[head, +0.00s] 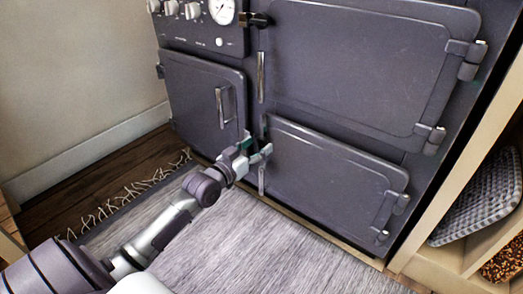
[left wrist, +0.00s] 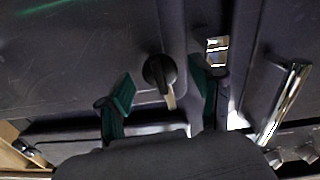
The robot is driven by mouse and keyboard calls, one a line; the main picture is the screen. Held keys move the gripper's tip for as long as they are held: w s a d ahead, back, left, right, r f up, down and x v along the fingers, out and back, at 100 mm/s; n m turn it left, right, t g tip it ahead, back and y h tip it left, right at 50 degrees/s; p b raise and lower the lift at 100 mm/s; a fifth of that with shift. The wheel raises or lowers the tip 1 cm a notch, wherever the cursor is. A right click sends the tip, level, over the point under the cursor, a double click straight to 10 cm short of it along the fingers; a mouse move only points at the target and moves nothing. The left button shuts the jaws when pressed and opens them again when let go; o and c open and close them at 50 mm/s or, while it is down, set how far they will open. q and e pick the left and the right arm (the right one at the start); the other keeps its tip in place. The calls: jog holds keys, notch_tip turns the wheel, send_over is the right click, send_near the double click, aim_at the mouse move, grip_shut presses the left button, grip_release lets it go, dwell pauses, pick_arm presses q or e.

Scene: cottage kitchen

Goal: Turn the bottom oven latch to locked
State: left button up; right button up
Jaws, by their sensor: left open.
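The bottom oven door (head: 335,180) is a dark panel low on the stove, and it looks closed. My left gripper (head: 254,150) is in front of its left edge, with its fingers apart. In the left wrist view the latch (left wrist: 159,71), a dark round knob with a pale lever, lies between the two green-padded fingertips. The lever points down in that picture. I cannot tell whether either finger touches it. In the head view my gripper hides the latch. A chrome bar handle (left wrist: 287,100) stands right of the fingers in the left wrist view.
The top oven door (head: 355,65) is above, with a dark latch (head: 257,20) at its upper left. A smaller door (head: 202,105) is at left. A wooden shelf with a grey woven basket (head: 482,198) stands at right. A grey rug (head: 260,245) covers the floor in front.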

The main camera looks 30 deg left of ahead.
pick_arm(q)
jog(key=shift+w+d+b, duration=0.1)
jog(key=shift+w+b, duration=0.25)
jog(key=shift+w, duration=0.85)
grip_shut()
